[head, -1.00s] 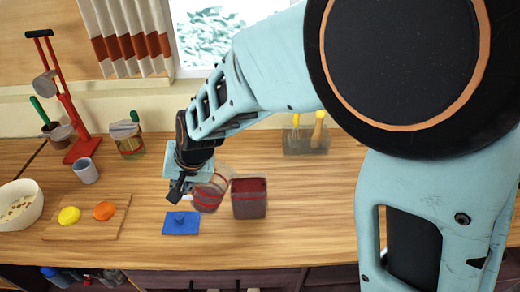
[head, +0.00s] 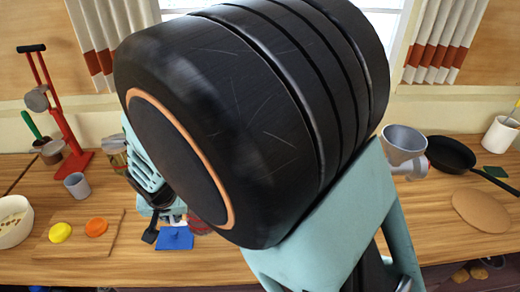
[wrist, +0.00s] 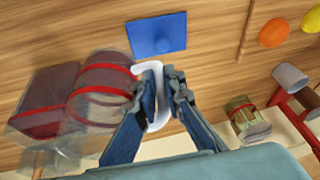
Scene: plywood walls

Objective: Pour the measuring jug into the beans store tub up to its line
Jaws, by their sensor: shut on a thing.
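The measuring jug (wrist: 105,85) is clear with red bands and dark contents. It shows in the wrist view left of my gripper (wrist: 160,85), whose fingers are shut on its white handle. In the head view only a sliver of the jug (head: 199,226) shows past my arm, beside my gripper (head: 160,226). The beans store tub (wrist: 48,100) is a clear square tub with dark red beans and a red line. It stands close beside the jug in the wrist view and is hidden in the head view. I cannot tell how far the jug is tilted.
A blue lid (head: 176,238) lies on the counter in front of the jug. A board (head: 75,245) with yellow and orange items, a grey cup (head: 77,185) and a red stand (head: 75,160) are left. A pan (head: 452,153) and a metal funnel-topped thing (head: 403,140) are right.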

